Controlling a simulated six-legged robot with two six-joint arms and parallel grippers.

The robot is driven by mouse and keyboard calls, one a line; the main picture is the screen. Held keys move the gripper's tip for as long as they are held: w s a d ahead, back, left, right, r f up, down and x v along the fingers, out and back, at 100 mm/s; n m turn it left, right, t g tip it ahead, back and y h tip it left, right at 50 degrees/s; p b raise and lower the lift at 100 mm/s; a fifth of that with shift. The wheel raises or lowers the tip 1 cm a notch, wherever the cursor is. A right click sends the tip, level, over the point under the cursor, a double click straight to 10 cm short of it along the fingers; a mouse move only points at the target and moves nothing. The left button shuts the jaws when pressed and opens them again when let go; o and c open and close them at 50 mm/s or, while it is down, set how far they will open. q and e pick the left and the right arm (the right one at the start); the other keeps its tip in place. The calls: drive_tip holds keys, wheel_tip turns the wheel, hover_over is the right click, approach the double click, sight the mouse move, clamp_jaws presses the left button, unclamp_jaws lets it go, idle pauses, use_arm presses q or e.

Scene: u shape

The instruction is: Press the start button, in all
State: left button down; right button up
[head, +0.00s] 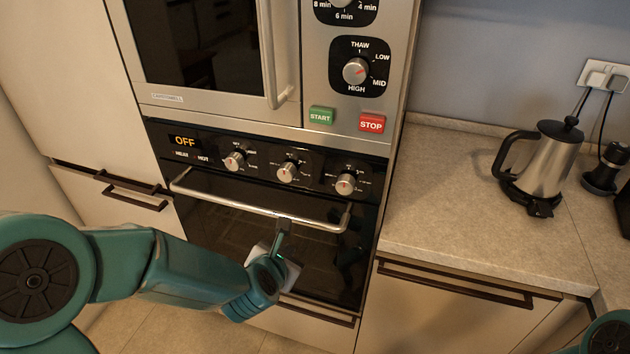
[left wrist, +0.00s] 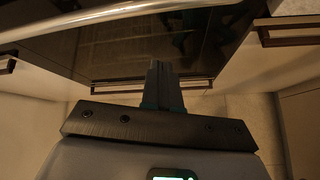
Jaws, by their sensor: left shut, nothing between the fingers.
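The green START button (head: 321,116) is on the microwave's (head: 346,138) lower right panel, left of the red STOP button (head: 371,123). My left gripper (head: 284,226) is shut and empty. In the head view it is below the START button, in front of the oven door and close to the oven handle; I cannot tell whether it touches the handle. In the left wrist view the closed fingers (left wrist: 162,85) point toward the dark oven door. My right gripper is not in view; only a bit of teal shows at the lower right corner.
The oven handle (head: 255,210) sticks out below a row of knobs (head: 288,172). The microwave door handle (head: 274,60) is left of the dial (head: 355,71). A kettle (head: 546,160) stands on the counter (head: 440,195) at right. Drawer handles (head: 455,282) jut out below.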

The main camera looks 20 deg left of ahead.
sight(320, 118)
use_arm(q)
drive_tip(key=s+d+r+n+t+b, duration=0.1)
drive_tip(key=s+r+t, duration=0.1)
drive_tip(key=r, duration=1.1)
drive_tip(key=s+d+r+n+t+h+b, duration=0.1)
drive_tip(key=r+t, duration=0.4)
drive_tip(key=r, duration=0.8)
drive_tip(key=shift+s+d+n, duration=0.5)
drive_tip(key=shift+s+n, duration=0.1)
drive_tip(key=shift+s, duration=0.25)
drive_tip(key=w+p, duration=0.1)
drive_tip(key=w, duration=0.6)
drive_tip(key=w+p, duration=0.1)
drive_tip(key=w, duration=0.6)
drive_tip(key=shift+d+p, duration=0.2)
drive_tip(key=shift+p, duration=0.15)
drive_tip(key=shift+f, duration=0.1)
